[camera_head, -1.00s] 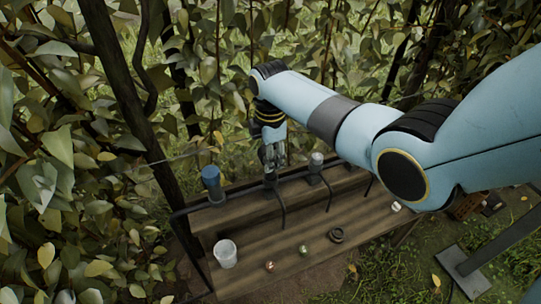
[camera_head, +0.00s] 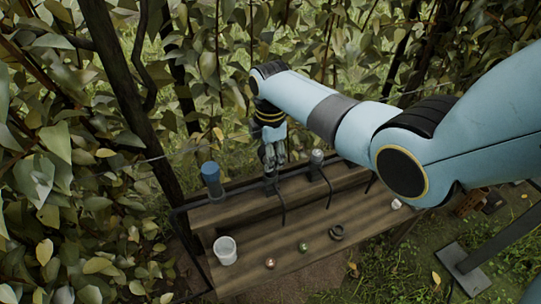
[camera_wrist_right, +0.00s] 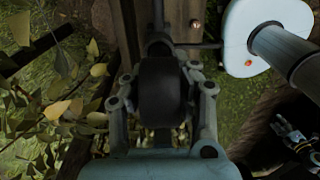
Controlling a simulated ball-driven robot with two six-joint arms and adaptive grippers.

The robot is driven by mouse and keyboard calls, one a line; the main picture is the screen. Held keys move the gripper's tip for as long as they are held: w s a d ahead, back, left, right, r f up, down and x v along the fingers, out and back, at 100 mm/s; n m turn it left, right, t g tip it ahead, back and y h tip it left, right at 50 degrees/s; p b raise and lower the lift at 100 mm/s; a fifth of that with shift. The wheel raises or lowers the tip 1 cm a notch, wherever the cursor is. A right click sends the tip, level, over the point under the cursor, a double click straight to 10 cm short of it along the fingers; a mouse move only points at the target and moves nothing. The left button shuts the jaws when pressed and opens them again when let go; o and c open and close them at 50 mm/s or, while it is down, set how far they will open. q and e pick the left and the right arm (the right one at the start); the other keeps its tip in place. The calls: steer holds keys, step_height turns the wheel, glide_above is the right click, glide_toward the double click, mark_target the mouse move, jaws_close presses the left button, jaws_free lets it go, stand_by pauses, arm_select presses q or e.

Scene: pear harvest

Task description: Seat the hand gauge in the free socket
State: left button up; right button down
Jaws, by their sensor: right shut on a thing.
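My right gripper (camera_head: 271,173) points down over the back ledge of the wooden bench in the head view. In the right wrist view my right gripper (camera_wrist_right: 161,105) is shut on a dark rounded thing, which I take to be the hand gauge (camera_wrist_right: 160,88). A narrower dark part reaches beyond it towards a wooden board. The fingers hide most of the gauge in the head view. I cannot tell whether its lower end is in a socket. A blue-topped cylinder (camera_head: 211,178) and a grey-capped one (camera_head: 317,157) stand on the ledge either side.
The wooden bench (camera_head: 285,238) carries a white cup (camera_head: 225,251), a reddish ball (camera_head: 270,263), a green ball (camera_head: 303,247), a dark ring (camera_head: 336,233) and a small white thing (camera_head: 396,204). Dark bent rods cross the ledge. Leaves and a trunk (camera_head: 125,95) crowd the left.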

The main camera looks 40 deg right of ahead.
steer(key=shift+f, duration=0.2)
steer(key=c, duration=1)
jaws_free()
steer(key=shift+r, duration=0.1)
step_height(320, 180, up, 12)
steer(key=shift+f, duration=0.1)
